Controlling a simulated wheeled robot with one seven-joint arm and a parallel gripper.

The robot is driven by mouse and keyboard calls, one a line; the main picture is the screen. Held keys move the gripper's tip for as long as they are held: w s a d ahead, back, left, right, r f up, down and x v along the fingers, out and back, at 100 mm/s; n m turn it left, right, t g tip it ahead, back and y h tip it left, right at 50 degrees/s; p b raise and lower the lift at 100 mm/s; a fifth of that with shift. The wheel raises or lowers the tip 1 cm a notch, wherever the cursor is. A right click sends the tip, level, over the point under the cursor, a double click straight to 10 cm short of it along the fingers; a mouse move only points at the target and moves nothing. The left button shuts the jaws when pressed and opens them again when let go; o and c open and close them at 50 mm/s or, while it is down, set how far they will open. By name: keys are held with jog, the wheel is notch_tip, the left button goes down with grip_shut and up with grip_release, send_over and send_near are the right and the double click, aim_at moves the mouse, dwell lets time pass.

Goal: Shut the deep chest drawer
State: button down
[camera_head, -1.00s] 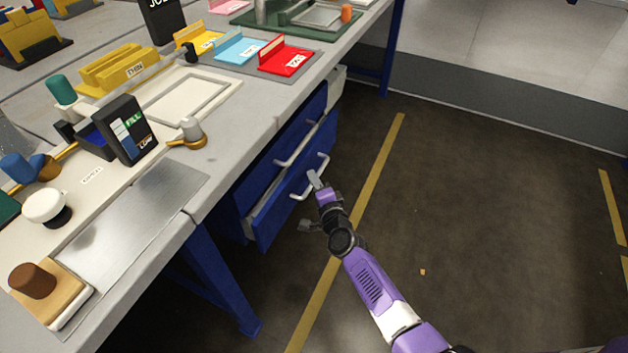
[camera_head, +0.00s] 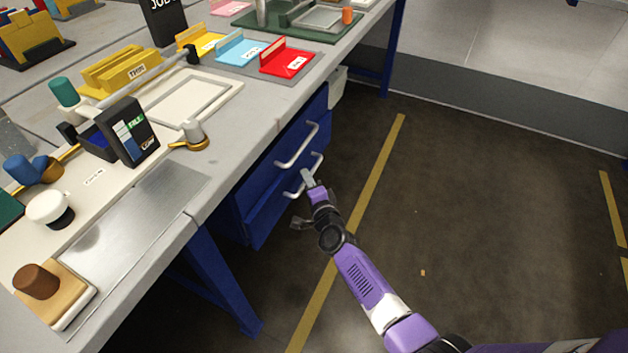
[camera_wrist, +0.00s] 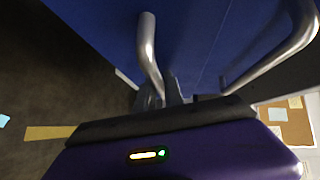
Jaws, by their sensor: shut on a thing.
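In the wrist view the handle (camera_wrist: 148,45) rises from between my gripper fingers (camera_wrist: 172,92) close to the blue drawer front. The fingers partly hide the handle, and I cannot tell whether any small gap is left behind the front.
The upper blue drawer (camera_head: 268,172) has its own handle (camera_head: 297,148) just above my gripper. The workbench top (camera_head: 225,160) overhangs at the left and carries trays and tools. A blue bench leg (camera_head: 222,280) stands in front. The floor to the right is open.

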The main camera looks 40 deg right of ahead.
jog(key=shift+w+a, duration=0.2)
jog(key=shift+w, duration=0.3)
jog(key=shift+w+a, duration=0.2)
jog(key=shift+w, duration=0.25)
jog(key=c, duration=1.7)
grip_release()
jog(key=shift+w, duration=0.1)
jog(key=shift+a+r, duration=0.1)
jog(key=shift+p+v, duration=1.6)
jog(key=shift+v, duration=2.35)
